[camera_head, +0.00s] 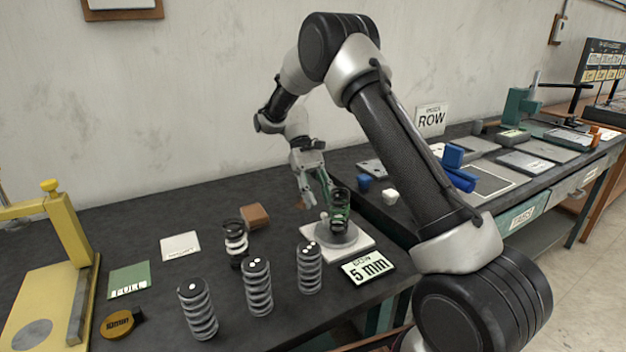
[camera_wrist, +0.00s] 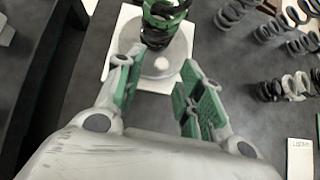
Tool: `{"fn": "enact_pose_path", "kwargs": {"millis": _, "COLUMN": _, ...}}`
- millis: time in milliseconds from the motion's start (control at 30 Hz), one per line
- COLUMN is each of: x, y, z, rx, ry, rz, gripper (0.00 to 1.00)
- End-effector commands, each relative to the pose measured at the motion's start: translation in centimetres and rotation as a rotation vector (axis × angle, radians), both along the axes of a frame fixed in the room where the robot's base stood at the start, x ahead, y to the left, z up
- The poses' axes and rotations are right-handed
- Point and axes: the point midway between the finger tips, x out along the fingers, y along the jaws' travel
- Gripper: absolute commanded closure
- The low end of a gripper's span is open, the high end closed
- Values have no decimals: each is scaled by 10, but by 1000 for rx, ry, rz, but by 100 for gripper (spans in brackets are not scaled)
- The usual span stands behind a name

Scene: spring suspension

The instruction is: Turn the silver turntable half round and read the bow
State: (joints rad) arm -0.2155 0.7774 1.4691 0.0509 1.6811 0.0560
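The silver turntable (camera_head: 343,235) is a round disc on a white square base (camera_head: 368,243) near the table's right edge. A green and black coil spring (camera_head: 340,208) stands on it. In the wrist view the turntable (camera_wrist: 150,67) shows between and beyond my fingertips, with a small pale knob (camera_wrist: 161,64) on it and the spring (camera_wrist: 160,25) at the top. My gripper (camera_wrist: 160,82) is open, with green finger pads and nothing between them. In the head view my gripper (camera_head: 312,192) is just behind and left of the spring.
Several silver springs with white dots, one at the front left (camera_head: 198,309), stand left of the turntable. A black and white spring (camera_head: 236,243) and a brown block (camera_head: 255,216) are near them. A yellow press (camera_head: 72,260) is at far left. A second bench (camera_head: 400,208) lies right.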

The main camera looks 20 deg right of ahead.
Motion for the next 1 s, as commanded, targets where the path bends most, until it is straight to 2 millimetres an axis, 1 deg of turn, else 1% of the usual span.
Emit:
{"fn": "enact_pose_path", "kwargs": {"millis": 33, "x": 9, "y": 1, "z": 7, "rx": 1, "ry": -4, "rz": 0, "gripper": 62}}
{"fn": "enact_pose_path", "kwargs": {"millis": 200, "x": 36, "y": 5, "z": 34, "rx": 0, "ry": -2, "rz": -1, "gripper": 62}}
{"fn": "enact_pose_path", "kwargs": {"millis": 300, "x": 49, "y": 7, "z": 48, "rx": 0, "ry": -1, "rz": -1, "gripper": 62}}
{"fn": "enact_pose_path", "kwargs": {"millis": 400, "x": 58, "y": 8, "z": 57, "rx": 0, "ry": 0, "rz": -1, "gripper": 62}}
{"fn": "enact_pose_path", "kwargs": {"millis": 600, "x": 64, "y": 9, "z": 65, "rx": -1, "ry": 2, "rz": -1, "gripper": 62}}
{"fn": "enact_pose_path", "kwargs": {"millis": 867, "x": 64, "y": 9, "z": 65, "rx": 0, "ry": 1, "rz": -1, "gripper": 62}}
{"fn": "enact_pose_path", "kwargs": {"millis": 933, "x": 62, "y": 7, "z": 69, "rx": 1, "ry": -10, "rz": -3, "gripper": 62}}
{"fn": "enact_pose_path", "kwargs": {"millis": 1000, "x": 58, "y": 4, "z": 80, "rx": 7, "ry": -35, "rz": -7, "gripper": 62}}
